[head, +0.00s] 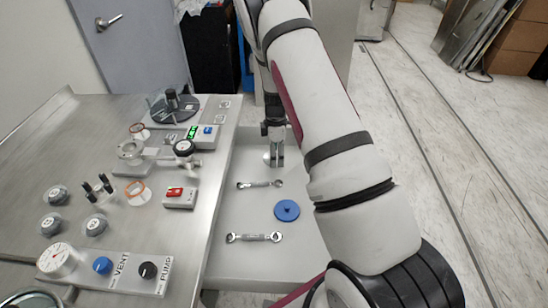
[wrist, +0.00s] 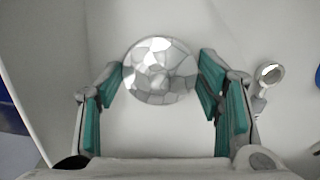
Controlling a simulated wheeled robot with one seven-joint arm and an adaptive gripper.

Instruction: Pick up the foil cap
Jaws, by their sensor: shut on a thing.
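The foil cap (wrist: 160,70) is a round, silvery, crinkled disc between the fingertips of my gripper (wrist: 161,72) in the wrist view. The teal-padded fingers reach its left and right edges, and my gripper is shut on it. In the head view my gripper (head: 273,155) points down at the far part of the pale tray surface. Only a small part of the cap shows there, largely hidden by the fingers. I cannot tell whether the cap is lifted or still touches the surface.
A wrench (head: 260,184) lies just nearer than my gripper, with a blue disc (head: 287,210) and a second wrench (head: 255,237) nearer still. To the left is a raised steel bench (head: 120,215) with knobs, gauge, fittings and a red switch (head: 175,192). Free tray surface lies between these.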

